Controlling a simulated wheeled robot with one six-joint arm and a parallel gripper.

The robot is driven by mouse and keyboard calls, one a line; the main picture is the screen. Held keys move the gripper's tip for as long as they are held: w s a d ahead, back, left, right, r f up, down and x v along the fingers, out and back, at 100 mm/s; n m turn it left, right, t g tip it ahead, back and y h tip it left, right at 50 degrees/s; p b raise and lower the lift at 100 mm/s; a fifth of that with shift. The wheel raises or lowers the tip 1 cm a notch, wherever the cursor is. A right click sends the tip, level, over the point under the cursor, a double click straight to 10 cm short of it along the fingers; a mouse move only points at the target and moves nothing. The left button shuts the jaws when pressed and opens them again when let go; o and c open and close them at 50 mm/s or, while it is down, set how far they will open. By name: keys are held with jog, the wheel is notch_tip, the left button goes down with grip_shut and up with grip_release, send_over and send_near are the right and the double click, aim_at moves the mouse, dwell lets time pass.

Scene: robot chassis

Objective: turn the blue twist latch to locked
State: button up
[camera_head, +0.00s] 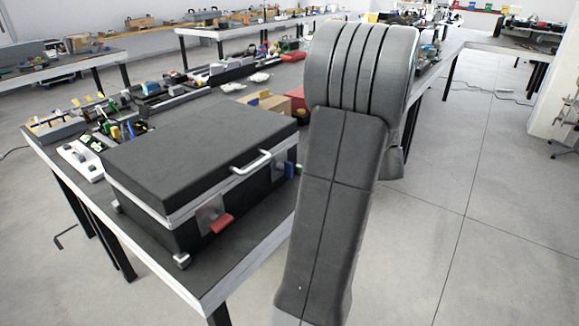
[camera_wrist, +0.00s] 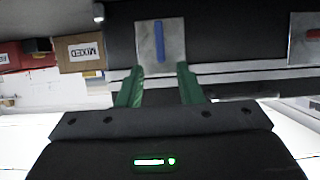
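The black case (camera_head: 190,150) stands closed on the table, with a silver handle on its front. The blue twist latch (camera_wrist: 159,41) is on a silver plate (camera_wrist: 176,40) on the case's front. In the wrist view its bar lies upright in the picture. It also shows in the head view (camera_head: 290,169), partly beside my arm. My gripper (camera_wrist: 160,70) has green fingers spread apart and empty, just below the latch plate in the wrist view, with the latch bar between their lines. The gripper is hidden in the head view.
A red latch (camera_head: 222,222) on another plate sits further along the case front; it also shows in the wrist view (camera_wrist: 313,34). A cardboard box (camera_wrist: 80,52) is at the left of the wrist view. The table (camera_head: 240,262) has a narrow bare strip before the case.

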aim_at(292, 166)
jog(key=x, duration=0.8)
jog(key=shift+c, duration=0.2)
grip_shut()
